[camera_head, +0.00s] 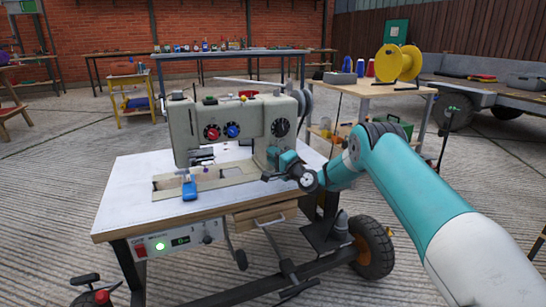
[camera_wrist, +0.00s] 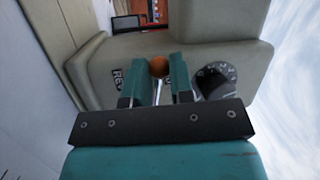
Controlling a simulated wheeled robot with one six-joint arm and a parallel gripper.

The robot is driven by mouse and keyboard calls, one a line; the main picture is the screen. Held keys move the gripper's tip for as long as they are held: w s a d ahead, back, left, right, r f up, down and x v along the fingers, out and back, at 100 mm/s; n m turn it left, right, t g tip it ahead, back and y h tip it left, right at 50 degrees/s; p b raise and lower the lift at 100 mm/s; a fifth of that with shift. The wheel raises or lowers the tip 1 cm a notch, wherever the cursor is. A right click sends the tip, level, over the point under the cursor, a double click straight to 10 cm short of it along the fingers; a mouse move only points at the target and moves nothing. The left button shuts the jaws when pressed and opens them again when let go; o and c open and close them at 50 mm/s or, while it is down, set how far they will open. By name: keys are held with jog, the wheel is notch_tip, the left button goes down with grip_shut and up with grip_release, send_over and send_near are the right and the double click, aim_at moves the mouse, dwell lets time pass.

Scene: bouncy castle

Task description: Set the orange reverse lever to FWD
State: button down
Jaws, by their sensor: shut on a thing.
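The orange knob of the reverse lever (camera_wrist: 158,67) sits between the two teal fingers of my gripper (camera_wrist: 161,72) in the wrist view, with a thin pale shaft below it. My gripper is shut on it. Beside the left finger is a dark label (camera_wrist: 119,78) whose visible letters seem to read "RE". I cannot see a FWD label. In the head view my gripper (camera_head: 276,173) is at the right end of the cream sewing machine (camera_head: 240,115), and the lever is hidden there.
A black dial (camera_wrist: 216,80) is close to the right finger. The machine stands on a white-topped table (camera_head: 130,185) with a blue object (camera_head: 189,187) on its front left. A wooden drawer (camera_head: 263,213) hangs below the table edge. A side table (camera_head: 370,87) stands behind my arm.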

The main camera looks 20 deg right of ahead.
jog(key=shift+d+r+m, duration=0.1)
jog(key=shift+r+m, duration=0.3)
jog(key=shift+m, duration=0.1)
jog(key=c, duration=1)
grip_release()
jog(key=b+v, duration=1.6)
jog(key=v, duration=0.1)
jog(key=shift+s+f+b, duration=0.2)
jog(key=shift+s+b, duration=0.05)
jog(key=shift+b, duration=0.1)
